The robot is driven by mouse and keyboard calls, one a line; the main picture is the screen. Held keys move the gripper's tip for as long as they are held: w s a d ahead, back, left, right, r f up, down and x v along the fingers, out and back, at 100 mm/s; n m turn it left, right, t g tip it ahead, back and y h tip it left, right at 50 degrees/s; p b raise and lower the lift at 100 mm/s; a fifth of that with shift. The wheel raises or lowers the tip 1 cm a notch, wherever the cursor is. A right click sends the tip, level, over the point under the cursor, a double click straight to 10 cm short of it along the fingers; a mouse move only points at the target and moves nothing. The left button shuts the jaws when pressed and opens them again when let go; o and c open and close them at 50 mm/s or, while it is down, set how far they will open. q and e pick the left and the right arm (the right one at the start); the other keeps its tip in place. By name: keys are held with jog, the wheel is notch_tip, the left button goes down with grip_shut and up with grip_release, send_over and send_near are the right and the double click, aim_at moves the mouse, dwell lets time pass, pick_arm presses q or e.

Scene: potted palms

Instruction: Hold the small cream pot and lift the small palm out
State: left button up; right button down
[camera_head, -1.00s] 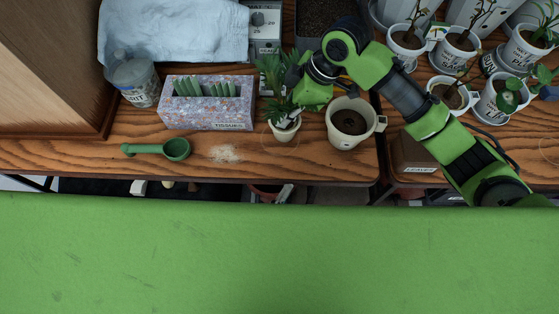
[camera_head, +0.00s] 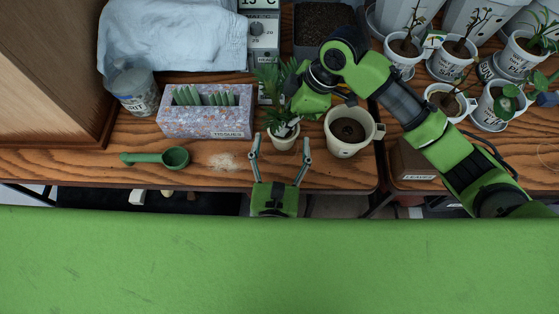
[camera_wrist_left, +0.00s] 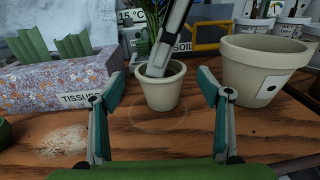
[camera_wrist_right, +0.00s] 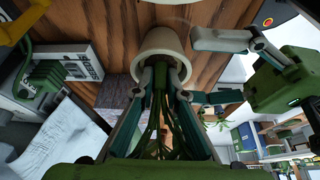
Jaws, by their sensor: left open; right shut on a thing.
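The small cream pot (camera_head: 285,143) stands on the wooden table right of the tissue box. The small palm (camera_head: 268,82) is at the pot, its green fronds spreading above it. My right gripper (camera_wrist_right: 163,85) is shut on the palm's stems close above the pot rim. Whether the root end is still inside the pot is hidden. In the left wrist view the pot (camera_wrist_left: 160,92) stands upright ahead of the open fingers, with clearance on both sides.
A larger cream pot (camera_head: 347,148) with dark soil stands close to the right. The tissue box (camera_head: 205,122) stands to the left, with a green scoop (camera_head: 172,158) and spilled grit (camera_head: 222,161) in front of it. Several potted plants fill the table at the right.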

pick_arm(q)
jog(key=w, duration=0.5)
jog(key=shift+d, duration=0.2)
jog(key=c, duration=1.2)
